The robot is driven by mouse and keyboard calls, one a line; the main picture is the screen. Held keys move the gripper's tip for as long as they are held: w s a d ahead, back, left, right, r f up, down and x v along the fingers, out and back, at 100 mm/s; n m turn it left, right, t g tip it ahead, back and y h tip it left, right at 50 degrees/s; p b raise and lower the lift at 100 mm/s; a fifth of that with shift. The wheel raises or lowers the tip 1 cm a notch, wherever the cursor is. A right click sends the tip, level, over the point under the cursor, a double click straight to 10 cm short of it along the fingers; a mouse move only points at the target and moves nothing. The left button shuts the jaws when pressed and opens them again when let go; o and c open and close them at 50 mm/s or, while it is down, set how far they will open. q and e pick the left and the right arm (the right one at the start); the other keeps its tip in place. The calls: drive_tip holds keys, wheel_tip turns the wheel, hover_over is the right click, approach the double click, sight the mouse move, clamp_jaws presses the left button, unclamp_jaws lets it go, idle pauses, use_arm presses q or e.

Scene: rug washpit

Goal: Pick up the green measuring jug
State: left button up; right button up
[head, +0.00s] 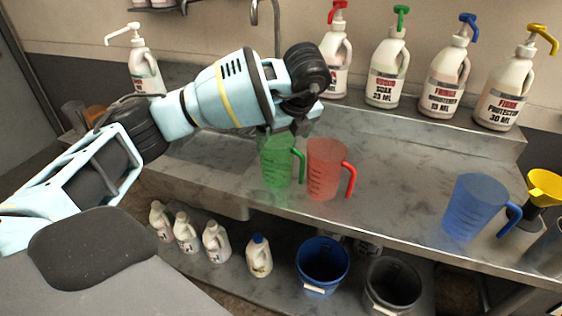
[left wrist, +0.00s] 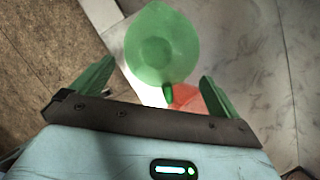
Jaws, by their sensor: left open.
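The green measuring jug (head: 277,160) is see-through and stands upright on the metal counter near its front edge, its handle to the right. My left gripper (head: 292,126) is above the jug and partly covers its rim. In the left wrist view the jug (left wrist: 160,45) is seen from above, with its handle towards the gripper. There the two fingers of my left gripper (left wrist: 157,75) are spread apart, one on each side of the jug's handle side, and nothing is held. I cannot tell whether they touch the jug. My right gripper is in neither view.
A red jug (head: 324,170) stands close beside the green one, to its right. A blue jug (head: 472,207) and a yellow funnel (head: 543,185) are further right on the counter (head: 400,190). Several pump bottles (head: 388,75) line the back. A blue bucket (head: 322,268) is on the lower shelf.

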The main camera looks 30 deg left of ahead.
sight(283, 163)
use_arm(q)
drive_tip(key=shift+a+x, duration=0.2)
drive_tip(key=shift+x, duration=1.55)
drive_tip(key=shift+a+x, duration=0.2)
drive_tip(key=shift+x, duration=1.6)
drive_tip(key=shift+r, duration=0.15)
drive_tip(key=c, duration=0.9)
